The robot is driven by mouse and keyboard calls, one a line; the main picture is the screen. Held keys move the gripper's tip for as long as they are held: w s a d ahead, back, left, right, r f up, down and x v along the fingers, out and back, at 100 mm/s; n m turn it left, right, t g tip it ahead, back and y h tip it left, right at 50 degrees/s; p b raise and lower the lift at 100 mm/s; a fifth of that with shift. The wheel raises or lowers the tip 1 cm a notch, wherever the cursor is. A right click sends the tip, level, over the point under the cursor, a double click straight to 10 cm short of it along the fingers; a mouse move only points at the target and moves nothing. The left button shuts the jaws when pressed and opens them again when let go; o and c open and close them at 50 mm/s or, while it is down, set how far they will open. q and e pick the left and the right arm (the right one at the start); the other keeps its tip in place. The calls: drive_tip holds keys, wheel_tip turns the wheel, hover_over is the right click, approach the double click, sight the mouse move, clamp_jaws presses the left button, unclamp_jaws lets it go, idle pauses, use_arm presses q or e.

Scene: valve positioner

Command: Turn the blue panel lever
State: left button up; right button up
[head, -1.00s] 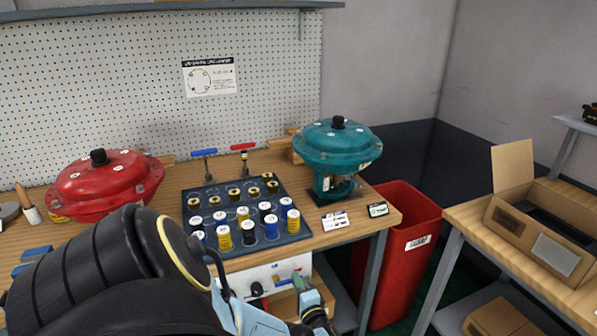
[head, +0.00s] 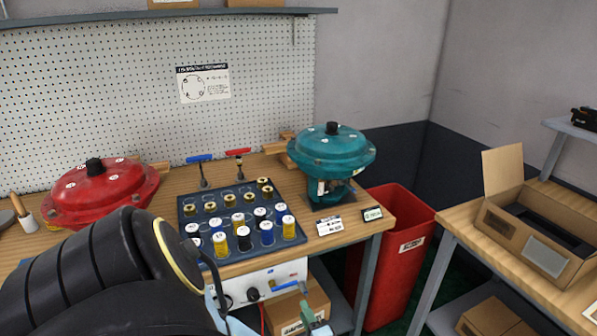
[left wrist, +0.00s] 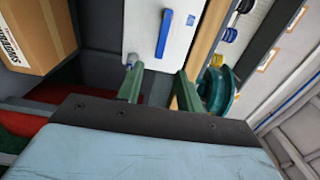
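The blue panel lever (head: 287,285) is on the white panel box (head: 240,288) under the front edge of the bench. In the left wrist view the lever (left wrist: 165,33) shows as a blue bar on the white panel (left wrist: 145,30), ahead of the fingertips. My left gripper (head: 311,308) is at the bottom of the head view, just below and right of the lever. In the left wrist view its two green fingers (left wrist: 157,70) are spread, with nothing between them. They appear apart from the lever. My right gripper is not in view.
A black knob (head: 253,294) sits left of the lever. A cardboard box (head: 306,301) stands beside the panel. Above are a tray of spools (head: 190,210), a teal actuator (head: 331,150) and a red actuator (head: 100,195). A red bin (head: 395,270) stands right of the bench.

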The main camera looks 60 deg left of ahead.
use_arm(q)
drive_tip(key=d, duration=0.3)
drive_tip(key=shift+s+d, duration=0.25)
drive_tip(key=shift+s, duration=0.05)
